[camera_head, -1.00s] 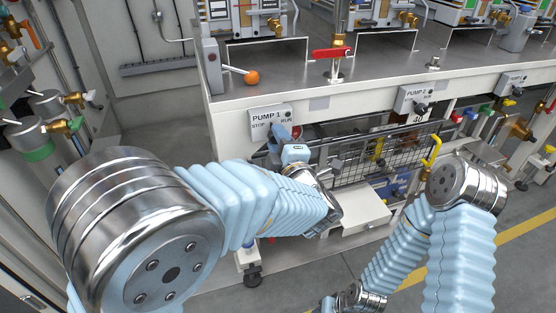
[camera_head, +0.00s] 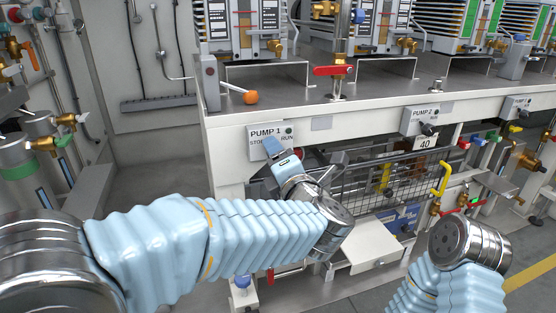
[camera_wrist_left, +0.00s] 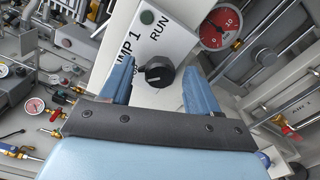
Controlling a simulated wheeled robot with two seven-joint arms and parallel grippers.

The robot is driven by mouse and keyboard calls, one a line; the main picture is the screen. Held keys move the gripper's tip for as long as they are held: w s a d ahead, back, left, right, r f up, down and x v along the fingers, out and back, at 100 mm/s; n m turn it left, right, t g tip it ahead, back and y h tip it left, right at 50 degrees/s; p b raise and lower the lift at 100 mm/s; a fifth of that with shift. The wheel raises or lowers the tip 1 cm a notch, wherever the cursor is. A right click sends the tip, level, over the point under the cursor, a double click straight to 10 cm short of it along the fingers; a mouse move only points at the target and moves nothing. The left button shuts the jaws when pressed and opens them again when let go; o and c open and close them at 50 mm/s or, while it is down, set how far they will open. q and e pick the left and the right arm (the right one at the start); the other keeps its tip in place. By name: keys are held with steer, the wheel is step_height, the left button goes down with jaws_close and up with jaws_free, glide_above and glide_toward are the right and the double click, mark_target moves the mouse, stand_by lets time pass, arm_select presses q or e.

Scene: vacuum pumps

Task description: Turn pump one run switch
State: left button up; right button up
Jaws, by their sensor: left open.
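The pump one switch panel (camera_head: 258,143) is a white plate marked PUMP 1, STOP and RUN on the front of the bench. Its black run switch knob (camera_wrist_left: 159,71) shows in the left wrist view, with the round green-black indicator (camera_wrist_left: 147,18) near RUN. My left gripper (camera_wrist_left: 158,88) is open, its two blue fingers on either side of the knob with gaps visible; I cannot tell whether they touch it. In the head view my left gripper (camera_head: 268,157) covers the knob and the lower part of the panel. My right gripper is out of view; only that arm shows.
The PUMP 2 panel (camera_head: 421,120) and its knob sit farther right on the bench front. A red valve handle (camera_head: 335,70) and an orange-knobbed lever (camera_head: 249,97) stand on top. A wire basket (camera_head: 375,179) and white step (camera_head: 368,245) lie below.

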arm_select(q)
steer(key=shift+s+d, duration=0.1)
steer(key=shift+s, duration=0.1)
steer(key=shift+v, duration=0.8)
steer(key=v, duration=0.6)
stand_by(0.4)
